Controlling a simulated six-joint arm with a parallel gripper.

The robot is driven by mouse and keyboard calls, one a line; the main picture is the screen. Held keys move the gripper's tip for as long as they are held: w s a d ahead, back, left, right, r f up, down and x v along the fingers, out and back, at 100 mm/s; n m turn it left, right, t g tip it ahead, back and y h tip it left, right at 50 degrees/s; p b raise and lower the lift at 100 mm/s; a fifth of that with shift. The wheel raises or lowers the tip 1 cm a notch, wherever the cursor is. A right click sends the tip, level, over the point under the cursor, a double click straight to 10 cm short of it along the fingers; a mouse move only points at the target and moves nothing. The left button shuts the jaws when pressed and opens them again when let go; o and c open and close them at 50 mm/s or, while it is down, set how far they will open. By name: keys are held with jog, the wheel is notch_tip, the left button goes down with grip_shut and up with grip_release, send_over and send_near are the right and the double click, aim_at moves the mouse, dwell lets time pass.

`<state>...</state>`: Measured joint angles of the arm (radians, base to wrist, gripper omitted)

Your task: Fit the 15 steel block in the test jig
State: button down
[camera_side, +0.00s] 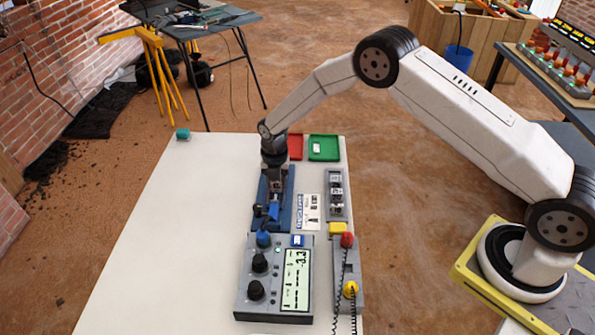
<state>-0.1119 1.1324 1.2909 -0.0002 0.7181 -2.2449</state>
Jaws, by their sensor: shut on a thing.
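My gripper (275,188) points down over the blue test jig (288,208), near the middle of the white table. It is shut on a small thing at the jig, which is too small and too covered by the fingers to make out. A bright blue part (272,211) of the jig shows just in front of the fingers. A grey rack (337,208) to the right of the jig holds several small steel blocks (336,187); their numbers are too small to read. I cannot tell whether the held thing touches the jig's seat.
A grey meter (260,272) with two black knobs and a lit display stands in front of the jig. Red (295,146) and green (324,148) trays lie behind. The table's left side (170,230) is clear.

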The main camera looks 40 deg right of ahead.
jog(key=shift+f, duration=0.1)
dwell(0.7)
jog(key=shift+c, duration=1)
grip_release()
jog(key=c, duration=0.3)
jog(key=shift+c, duration=0.2)
jog(key=shift+r, duration=3.5)
